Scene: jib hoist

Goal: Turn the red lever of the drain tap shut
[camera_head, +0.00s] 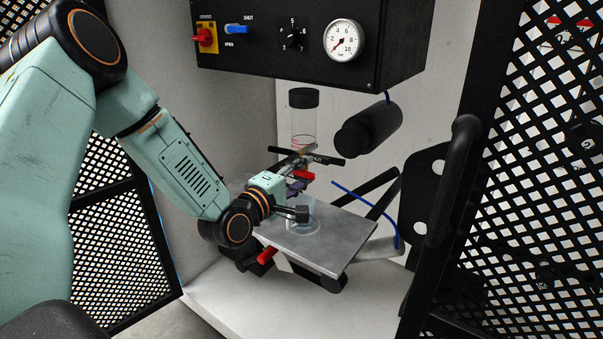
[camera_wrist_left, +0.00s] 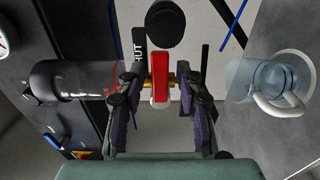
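The red lever of the drain tap (camera_head: 304,175) shows in the head view below a clear cylinder with a dark cap (camera_head: 304,120). In the left wrist view the lever (camera_wrist_left: 160,75) stands between my fingers, with brass fitting beside it and a black plate lettered "UT" (camera_wrist_left: 140,50) at its left. My left gripper (camera_head: 297,187) is at the lever. In the wrist view my left gripper (camera_wrist_left: 160,92) is open, with gaps between its purple-padded fingers and the lever. My right gripper is in neither view.
A glass jug (camera_head: 303,214) stands on the grey metal plate (camera_head: 320,245) below the tap; its handle shows in the wrist view (camera_wrist_left: 280,103). A black control box (camera_head: 270,65) with a gauge (camera_head: 343,40) hangs above. Another red handle (camera_head: 267,256) is under the plate. Mesh panels flank the space.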

